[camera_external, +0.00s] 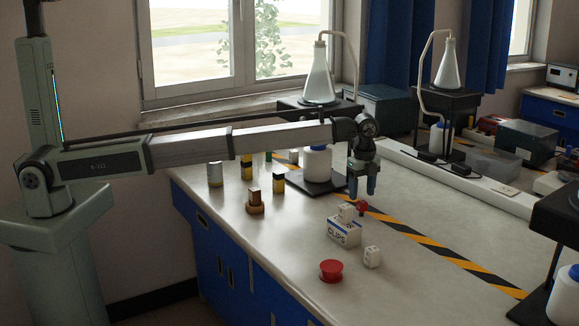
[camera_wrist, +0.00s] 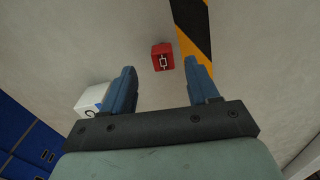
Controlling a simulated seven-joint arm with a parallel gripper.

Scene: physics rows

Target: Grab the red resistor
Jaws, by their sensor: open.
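The red resistor (camera_wrist: 162,57) is a small red block with a white resistor symbol on its face. In the wrist view it sits on the pale bench top, slightly beyond and between my two fingertips. In the external view the red block (camera_external: 362,209) lies beneath my gripper (camera_external: 362,195), just right of the small white cube on the clips box. My gripper (camera_wrist: 158,68) is open, with its blue fingers apart and nothing between them. It points down and appears a little above the block; the exact gap is hard to tell.
A white CLIPS box (camera_external: 343,233) with a white cube (camera_external: 347,212) on it stands close by at front left. Another white cube (camera_external: 372,257) and a red round button (camera_external: 331,271) are nearer the front. A black-yellow stripe (camera_wrist: 190,30) runs beside the block.

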